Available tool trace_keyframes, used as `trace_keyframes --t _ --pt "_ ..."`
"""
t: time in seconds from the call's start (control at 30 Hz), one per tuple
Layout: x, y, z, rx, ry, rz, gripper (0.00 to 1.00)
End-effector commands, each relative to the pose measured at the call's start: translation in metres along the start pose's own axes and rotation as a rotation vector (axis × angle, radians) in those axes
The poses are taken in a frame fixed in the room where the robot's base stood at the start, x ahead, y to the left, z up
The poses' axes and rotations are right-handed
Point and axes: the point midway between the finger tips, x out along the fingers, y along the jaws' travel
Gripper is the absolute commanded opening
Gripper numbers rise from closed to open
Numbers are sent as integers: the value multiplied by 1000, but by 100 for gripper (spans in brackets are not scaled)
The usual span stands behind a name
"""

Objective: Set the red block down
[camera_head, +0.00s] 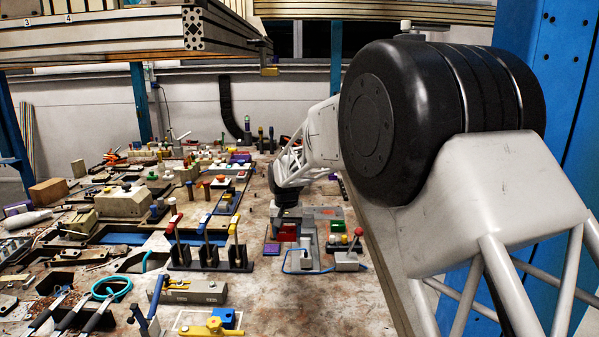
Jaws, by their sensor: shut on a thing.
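The red block (287,229) shows small below my gripper (288,215), over a small grey fixture on the right part of the cluttered worktable. My gripper points down and is shut on the red block. The fingertips are small and dark at this distance, and my own arm crosses the right of the view.
A grey box with a blue cable (297,262) stands just in front of the block. A red-knobbed device (347,260) is to its right. Upright levers with red, blue and yellow handles (204,258) stand to the left. Bare table (290,310) lies in front.

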Motion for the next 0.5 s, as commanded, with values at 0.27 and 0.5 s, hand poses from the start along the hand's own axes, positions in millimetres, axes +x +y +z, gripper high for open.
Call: trace_keyframes --t 0.27,0.5 --pt "-17 76 -26 5 2 0 35" --pt "-32 141 -41 5 2 0 35"
